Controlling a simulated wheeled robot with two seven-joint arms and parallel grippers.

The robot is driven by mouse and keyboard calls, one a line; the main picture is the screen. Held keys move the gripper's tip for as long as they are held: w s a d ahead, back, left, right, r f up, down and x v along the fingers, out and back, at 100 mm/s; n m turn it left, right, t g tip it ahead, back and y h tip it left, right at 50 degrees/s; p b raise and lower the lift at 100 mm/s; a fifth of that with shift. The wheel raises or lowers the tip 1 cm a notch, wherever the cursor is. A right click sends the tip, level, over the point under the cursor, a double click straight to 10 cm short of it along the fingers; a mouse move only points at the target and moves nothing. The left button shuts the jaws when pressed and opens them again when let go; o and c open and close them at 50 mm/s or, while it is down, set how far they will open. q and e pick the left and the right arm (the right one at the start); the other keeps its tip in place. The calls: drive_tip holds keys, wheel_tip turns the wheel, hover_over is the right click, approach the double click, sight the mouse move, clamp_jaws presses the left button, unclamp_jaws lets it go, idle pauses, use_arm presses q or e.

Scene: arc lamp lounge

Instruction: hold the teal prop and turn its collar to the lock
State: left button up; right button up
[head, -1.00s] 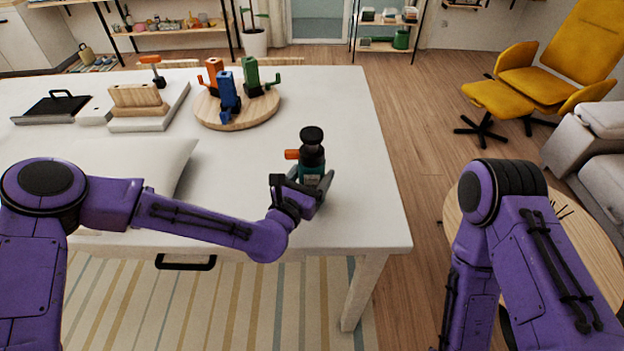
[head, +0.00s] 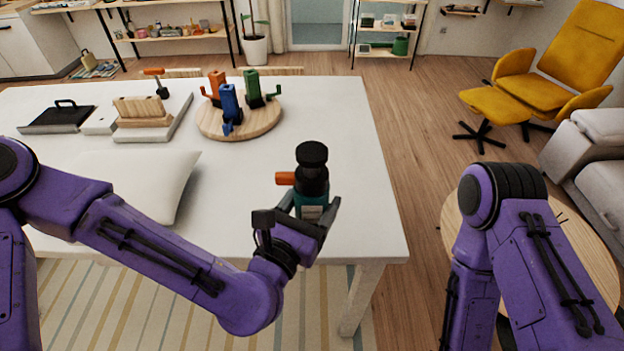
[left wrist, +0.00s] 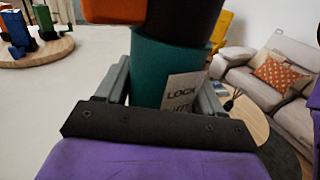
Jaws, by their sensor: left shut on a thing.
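The teal prop (head: 311,207) is upright in my left gripper (head: 315,218), near the front right corner of the white table. Its black collar (head: 312,181) has an orange lever (head: 286,178) that points left, and a round black cap sits on top. The orange lever (left wrist: 115,10) shows at the top edge there. My right arm comes in at the right; its gripper is out of view.
The white table (head: 345,130) holds a round wooden board (head: 205,122) with orange, blue and green figures. A white cushion (head: 135,180), a wooden block on a white slab (head: 160,125) and a dark tray stand left. A round wooden side table (head: 590,235) is at the right.

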use_arm(q)
drive_tip(key=shift+s+r+p, duration=0.3)
drive_tip(key=shift+s+p, duration=0.1)
drive_tip(key=shift+p, duration=0.1)
drive_tip(key=shift+f, duration=0.1)
use_arm(e)
wheel_tip(320, 180, up, 2)
drive_tip(key=shift+r, duration=0.1)
use_arm(q)
drive_tip(key=shift+w, duration=0.1)
drive_tip(key=shift+w+f+b, duration=0.35)
drive_tip(key=shift+f+b, duration=0.05)
drive_tip(key=shift+f, duration=0.05)
drive_tip(key=shift+w+f+b, duration=1.6)
drive_tip(key=shift+w+f, duration=0.25)
drive_tip(key=shift+w, duration=0.2)
drive_tip(key=shift+w+f+b, duration=1.6)
drive_tip(key=shift+w+f, duration=0.25)
drive_tip(key=shift+w, duration=0.2)
drive_tip(key=shift+w+f+b, duration=1.6)
drive_tip(key=shift+w+f, duration=0.25)
drive_tip(key=shift+w, duration=0.2)
drive_tip(key=shift+w+f+b, duration=0.2)
drive_tip(key=shift+w+b, duration=0.1)
drive_tip(key=shift+w, duration=0.15)
use_arm(e)
wheel_tip(320, 180, down, 11)
